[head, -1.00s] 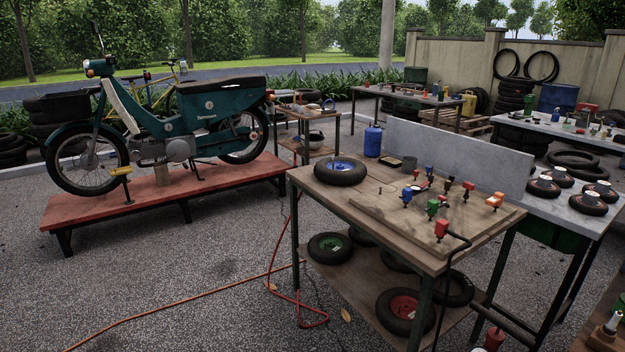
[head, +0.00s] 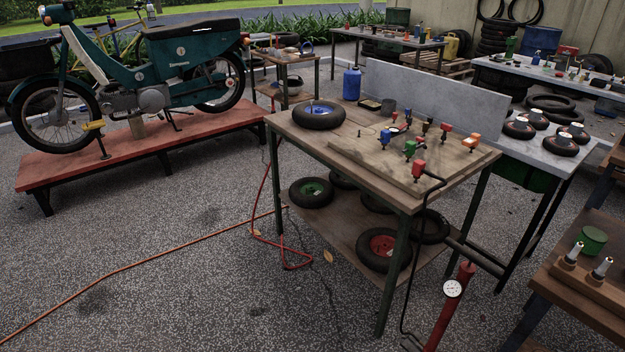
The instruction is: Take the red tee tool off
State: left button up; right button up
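Several small coloured tools stand on a board on the wooden workbench (head: 300,133). One red-headed tool (head: 418,169) is at the board's front edge, with a black hose running from it down past the bench. Another red-headed tool (head: 446,128) stands farther back. I cannot tell at this size which one is the red tee tool. A green tool (head: 409,148), a blue tool (head: 385,138) and an orange tool (head: 470,140) stand close by. Neither of my grippers is in view.
A wheel with a blue hub (head: 319,115) lies on the bench's left part. A red pump with a gauge (head: 453,288) stands before the bench at right. An orange hose (head: 130,266) crosses the ground. A side table (head: 585,300) is at lower right. The front-left ground is open.

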aim_at(447, 128)
jog(key=i+l, duration=0.35)
jog(key=l, duration=0.15)
jog(key=i+l+z, duration=0.1)
jog(key=i+l, duration=0.2)
jog(key=l, duration=0.2)
